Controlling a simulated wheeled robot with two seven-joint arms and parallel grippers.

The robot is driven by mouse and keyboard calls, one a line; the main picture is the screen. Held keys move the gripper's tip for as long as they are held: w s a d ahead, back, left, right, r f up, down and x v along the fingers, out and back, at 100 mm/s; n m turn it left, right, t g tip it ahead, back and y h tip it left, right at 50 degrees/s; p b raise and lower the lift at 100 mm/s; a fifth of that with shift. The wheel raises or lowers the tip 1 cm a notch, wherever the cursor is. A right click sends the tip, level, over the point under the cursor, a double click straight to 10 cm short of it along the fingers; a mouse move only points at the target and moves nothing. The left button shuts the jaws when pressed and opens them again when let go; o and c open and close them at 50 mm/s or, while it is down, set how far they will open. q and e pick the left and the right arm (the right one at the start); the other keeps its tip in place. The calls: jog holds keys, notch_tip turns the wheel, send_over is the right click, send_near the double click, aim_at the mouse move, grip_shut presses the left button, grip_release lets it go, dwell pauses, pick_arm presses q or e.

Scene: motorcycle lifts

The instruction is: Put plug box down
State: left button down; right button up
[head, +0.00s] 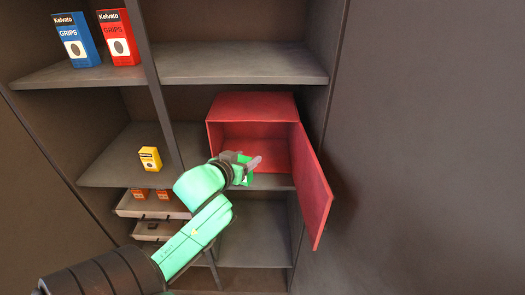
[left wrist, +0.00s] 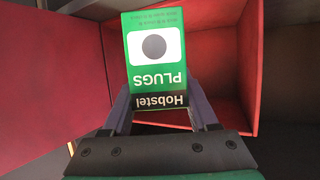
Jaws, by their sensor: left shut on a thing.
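The green, white and black plug box (left wrist: 155,72) is held between the fingers of my left gripper (left wrist: 162,105) in the left wrist view. Its "Hobstel PLUGS" label appears upside down there. In the head view my left gripper (head: 248,164) is at the open front of a red box-shaped cabinet (head: 252,104). The plug box is mostly hidden there by my gripper and arm. The red interior lies behind the plug box in the wrist view. My right gripper is not in view.
The cabinet's red door (head: 313,188) stands open to the right. Blue (head: 75,40) and red (head: 118,38) grips boxes stand on the upper left shelf. A yellow box (head: 150,159) stands lower, above small drawers (head: 150,206). The cabinet's visible interior looks empty.

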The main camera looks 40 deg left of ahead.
pick_arm(q)
jog(key=b+x, duration=0.3)
jog(key=x, duration=0.1)
jog(key=shift+w+a+f+b, duration=0.1)
jog(key=shift+a+f+b, duration=0.1)
jog(key=shift+b, duration=0.2)
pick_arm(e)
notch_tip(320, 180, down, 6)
pick_arm(q)
jog(key=p+x, duration=0.1)
jog(key=x, duration=0.3)
jog(key=r+p+x, duration=0.1)
jog(key=p+x, duration=0.1)
jog(key=x, duration=0.2)
jog(key=w+r+p+x, duration=0.1)
jog(key=p+x, duration=0.1)
jog(key=x, duration=0.2)
jog(key=shift+r, duration=0.2)
jog(key=shift+f, duration=0.1)
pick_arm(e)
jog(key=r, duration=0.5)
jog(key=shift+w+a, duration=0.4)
pick_arm(q)
jog(key=shift+f, duration=0.1)
jog(key=shift+c, duration=0.8)
grip_release()
